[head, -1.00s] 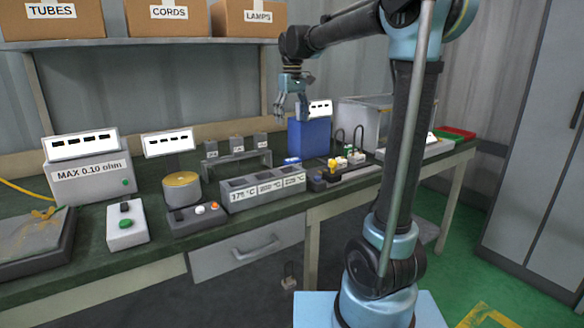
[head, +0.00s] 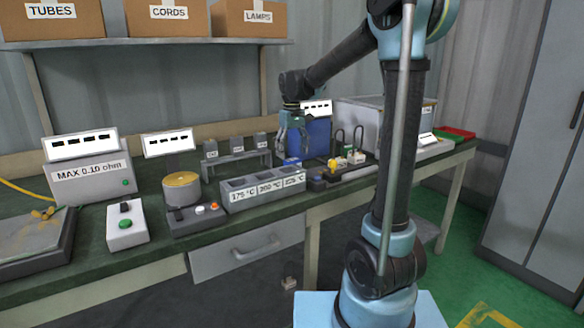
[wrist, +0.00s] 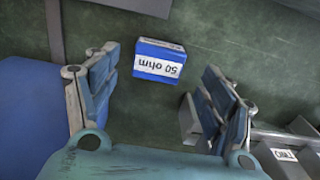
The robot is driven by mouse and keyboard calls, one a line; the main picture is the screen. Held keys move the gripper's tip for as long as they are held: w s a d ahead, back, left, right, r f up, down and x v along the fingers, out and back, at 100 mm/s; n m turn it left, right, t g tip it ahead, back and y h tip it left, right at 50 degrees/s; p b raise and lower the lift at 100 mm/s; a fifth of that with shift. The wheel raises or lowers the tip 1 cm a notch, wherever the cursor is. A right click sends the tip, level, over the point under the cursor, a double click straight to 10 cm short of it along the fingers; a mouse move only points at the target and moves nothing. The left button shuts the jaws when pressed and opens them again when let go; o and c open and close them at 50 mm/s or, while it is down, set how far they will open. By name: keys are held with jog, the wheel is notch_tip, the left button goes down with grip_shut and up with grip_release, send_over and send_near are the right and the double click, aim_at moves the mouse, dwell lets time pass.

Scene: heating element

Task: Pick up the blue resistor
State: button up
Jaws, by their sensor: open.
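The blue resistor (wrist: 160,62) lies on the dark green bench top in the wrist view, with a white label reading 50 ohm, upside down in the picture. In the head view the small blue block (head: 291,162) shows on the bench just below my gripper (head: 292,146). In the wrist view my gripper (wrist: 152,92) is open and empty, with one finger to each side and the resistor ahead between them. The fingers do not visibly touch it.
A tall blue box (head: 317,138) stands close behind and right of my gripper. A grey block with temperature labels (head: 262,188) is to the left front. A board with small coloured parts (head: 340,172) lies to the right. A grey stand (head: 237,163) is to the left.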

aim_at(293, 160)
notch_tip(293, 160, down, 5)
jog(key=shift+w+d+r, duration=0.1)
dwell(0.3)
jog(key=c, duration=1.2)
